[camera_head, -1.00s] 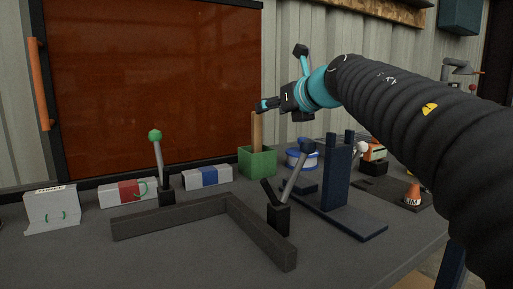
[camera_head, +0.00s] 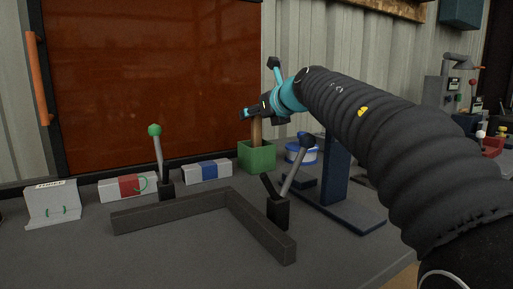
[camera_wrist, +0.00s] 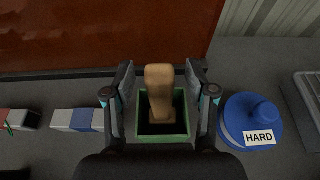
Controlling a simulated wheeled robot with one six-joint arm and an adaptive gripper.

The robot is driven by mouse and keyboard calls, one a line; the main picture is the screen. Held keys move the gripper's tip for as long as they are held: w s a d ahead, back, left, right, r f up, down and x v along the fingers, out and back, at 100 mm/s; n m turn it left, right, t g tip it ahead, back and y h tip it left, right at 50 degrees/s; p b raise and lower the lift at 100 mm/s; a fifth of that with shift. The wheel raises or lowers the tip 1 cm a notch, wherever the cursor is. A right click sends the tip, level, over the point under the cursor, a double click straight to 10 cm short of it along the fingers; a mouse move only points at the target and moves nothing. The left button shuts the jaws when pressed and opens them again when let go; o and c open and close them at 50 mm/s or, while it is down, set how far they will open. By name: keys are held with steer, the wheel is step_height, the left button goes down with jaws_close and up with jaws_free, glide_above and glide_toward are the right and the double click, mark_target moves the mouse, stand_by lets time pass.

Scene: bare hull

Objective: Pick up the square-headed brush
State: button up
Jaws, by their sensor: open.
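A wooden brush handle (camera_wrist: 159,88) stands up out of a green square box (camera_wrist: 163,139) in the wrist view. The brush's head is hidden inside the box. My gripper (camera_wrist: 160,82) is open, with one finger on each side of the handle and a gap showing on both sides. In the head view my gripper (camera_head: 250,113) is at the top of the handle (camera_head: 256,131), above the green box (camera_head: 257,157). The gripper's fingers hide the handle's upper end there.
A round blue-lidded tub marked HARD (camera_wrist: 251,121) is right of the box. A dark blue stand (camera_head: 338,180) and a grey-handled lever (camera_head: 297,168) are in front. A green-knobbed lever (camera_head: 158,160), blocks and a low dark L-shaped rail (camera_head: 262,226) lie left and front.

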jaws_close()
steer(key=shift+r, duration=0.1)
